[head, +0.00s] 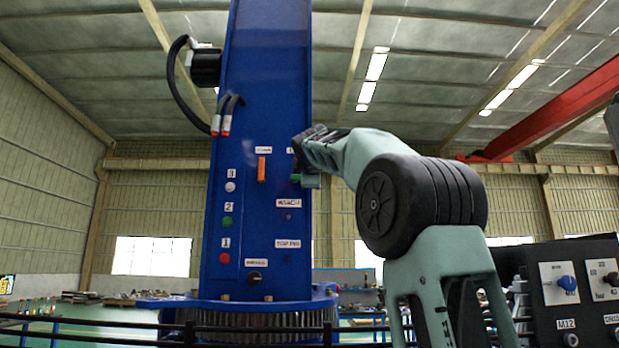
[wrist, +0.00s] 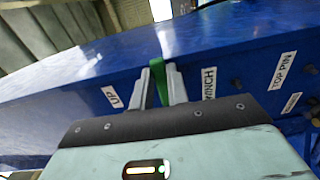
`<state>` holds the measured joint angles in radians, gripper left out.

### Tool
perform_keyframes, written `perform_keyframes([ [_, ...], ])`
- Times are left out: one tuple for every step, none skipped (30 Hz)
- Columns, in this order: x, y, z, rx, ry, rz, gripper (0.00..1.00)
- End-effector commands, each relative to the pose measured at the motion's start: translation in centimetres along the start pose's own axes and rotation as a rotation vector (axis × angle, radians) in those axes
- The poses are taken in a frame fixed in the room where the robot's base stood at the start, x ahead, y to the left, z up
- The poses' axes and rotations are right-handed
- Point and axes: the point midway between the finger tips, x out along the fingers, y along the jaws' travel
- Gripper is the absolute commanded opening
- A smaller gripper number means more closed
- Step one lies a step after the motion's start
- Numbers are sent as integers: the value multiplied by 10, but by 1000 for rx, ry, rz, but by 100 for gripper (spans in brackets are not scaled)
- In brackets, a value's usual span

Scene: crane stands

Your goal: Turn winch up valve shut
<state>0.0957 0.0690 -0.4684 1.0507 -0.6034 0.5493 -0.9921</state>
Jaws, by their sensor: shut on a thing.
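A green valve handle (wrist: 159,88) beside a white UP label (wrist: 112,97) sits on the blue crane column. In the wrist view my gripper (wrist: 160,92) has one finger on each side of the handle and is shut on it. In the head view only a small green part of the handle (head: 295,178) shows, next to my gripper (head: 300,160); the rest is hidden behind it. How far the handle is turned is hard to tell.
An orange handle (head: 261,168) stands upright on the column, left of the green one. A WINCH label (head: 288,203) is below. A black rail crosses in front.

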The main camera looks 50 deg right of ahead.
Motion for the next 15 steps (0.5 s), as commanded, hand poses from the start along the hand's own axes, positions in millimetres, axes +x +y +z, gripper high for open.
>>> perform_keyframes([
  [0,-2,1,2,-3,-5,0],
  [0,-2,1,2,-3,-5,0],
  [0,-2,1,2,-3,-5,0],
  [0,-2,1,2,-3,-5,0],
  [0,-2,1,2,-3,-5,0],
  [0,-2,1,2,-3,-5,22],
  [0,-2,1,1,-3,-5,30],
  [0,-2,1,1,-2,-5,38],
  [0,-2,1,1,-2,-4,38],
  [0,-2,1,1,-2,-4,38],
  [0,-2,1,1,-2,-4,38],
  [0,-1,0,1,-2,-3,38],
  [0,-1,0,1,-1,-3,38],
  [0,-1,0,0,-1,-3,38],
  [0,-1,0,0,-1,-3,38],
])
